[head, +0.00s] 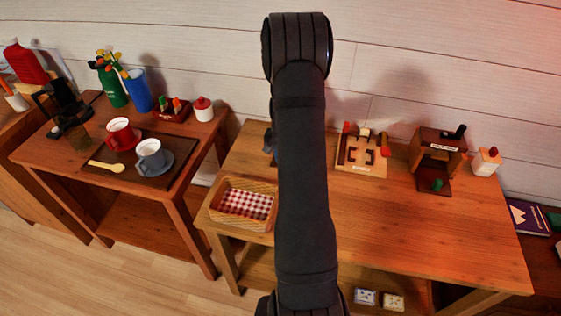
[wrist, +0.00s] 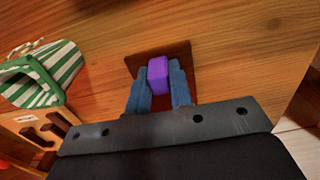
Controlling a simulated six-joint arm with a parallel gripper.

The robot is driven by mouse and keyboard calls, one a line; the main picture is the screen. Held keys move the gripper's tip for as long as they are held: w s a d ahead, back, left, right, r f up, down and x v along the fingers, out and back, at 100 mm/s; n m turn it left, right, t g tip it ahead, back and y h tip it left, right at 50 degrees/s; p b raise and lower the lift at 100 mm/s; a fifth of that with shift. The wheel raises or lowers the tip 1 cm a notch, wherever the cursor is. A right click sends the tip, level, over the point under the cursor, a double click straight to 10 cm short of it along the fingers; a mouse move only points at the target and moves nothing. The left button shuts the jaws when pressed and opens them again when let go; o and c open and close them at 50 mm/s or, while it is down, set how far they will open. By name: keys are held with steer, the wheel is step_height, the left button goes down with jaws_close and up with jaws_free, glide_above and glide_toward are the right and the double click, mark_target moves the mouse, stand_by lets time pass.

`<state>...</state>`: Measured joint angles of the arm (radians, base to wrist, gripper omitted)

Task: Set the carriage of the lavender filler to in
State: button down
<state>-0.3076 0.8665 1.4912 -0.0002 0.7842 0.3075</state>
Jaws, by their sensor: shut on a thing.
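My gripper (wrist: 157,80) has its two blue fingers on either side of a purple block (wrist: 159,72) and is shut on it. The block stands over a dark brown square plate (wrist: 141,66) on the wooden table, with the fingers covering part of the plate. I take this for the lavender filler and its carriage; I see no mark for the in position, so its setting is unclear. In the head view my own arm stands in front of this place, and neither the purple block nor the fingertips can be made out.
A green and white striped object (wrist: 40,75) and a labelled wooden board (wrist: 30,125) lie left of my gripper. In the head view, a checked-cloth basket (head: 214,213) is left of my arm; a wooden stand (head: 428,150) is at right. The table front right is clear.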

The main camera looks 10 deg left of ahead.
steer(key=shift+w, duration=1.25)
steer(key=c, duration=1.3)
jaws_free()
step_height(320, 180, up, 18)
steer(key=shift+f, duration=0.25)
steer(key=shift+f, duration=0.1)
step_height(320, 180, down, 17)
steer(key=shift+s+f, duration=0.1)
steer(key=shift+f, duration=0.1)
steer(key=shift+s, duration=0.1)
